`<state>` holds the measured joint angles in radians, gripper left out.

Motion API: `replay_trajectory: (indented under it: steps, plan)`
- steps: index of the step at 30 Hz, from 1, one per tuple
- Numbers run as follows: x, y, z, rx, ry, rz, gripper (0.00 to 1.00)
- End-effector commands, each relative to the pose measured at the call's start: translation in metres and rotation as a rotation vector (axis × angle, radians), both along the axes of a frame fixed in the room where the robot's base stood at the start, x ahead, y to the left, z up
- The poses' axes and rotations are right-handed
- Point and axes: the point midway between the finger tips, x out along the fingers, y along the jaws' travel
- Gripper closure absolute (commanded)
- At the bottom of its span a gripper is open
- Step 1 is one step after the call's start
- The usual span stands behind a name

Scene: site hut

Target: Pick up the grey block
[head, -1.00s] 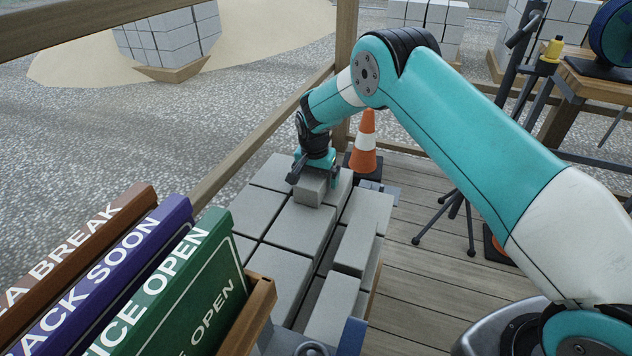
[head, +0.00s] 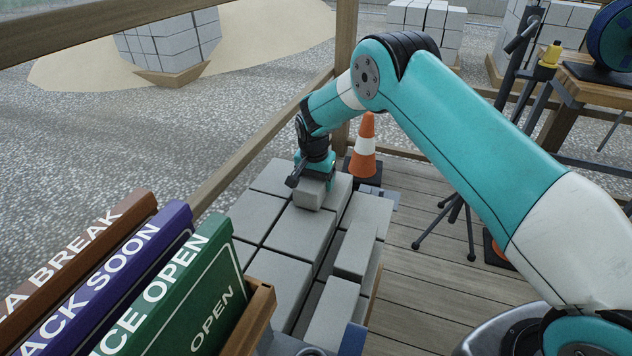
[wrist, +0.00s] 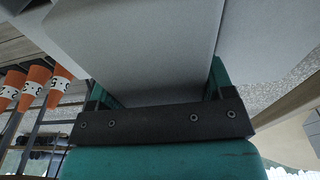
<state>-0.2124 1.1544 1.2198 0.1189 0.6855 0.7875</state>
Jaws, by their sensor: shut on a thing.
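A small grey block (head: 309,194) is between the fingers of my gripper (head: 312,184) in the head view, at the far end of a stack of larger grey blocks (head: 300,232). My gripper points down and is shut on the small block. The block's underside is hidden, so I cannot tell whether it touches the blocks below. In the wrist view the grey block (wrist: 165,95) fills the space between the teal fingers, in front of the dark gripper bar.
An orange and white cone (head: 365,150) stands just beyond the stack. Signs, including a green one (head: 185,290), stand in a wooden rack at lower left. A tripod (head: 455,215) stands on the plank deck at right. A wooden rail (head: 250,140) runs along the left.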

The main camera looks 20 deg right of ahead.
Motion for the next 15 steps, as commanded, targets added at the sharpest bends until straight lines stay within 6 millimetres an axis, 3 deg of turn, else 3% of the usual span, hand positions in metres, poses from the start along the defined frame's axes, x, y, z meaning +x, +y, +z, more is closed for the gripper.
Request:
replay_trajectory:
  steps: [8, 15]
  plan:
    - [0.002, 0.000, 0.044, 0.001, -0.008, 0.001, 0.90]
    - [0.002, 0.000, 0.109, 0.002, -0.009, 0.000, 0.90]
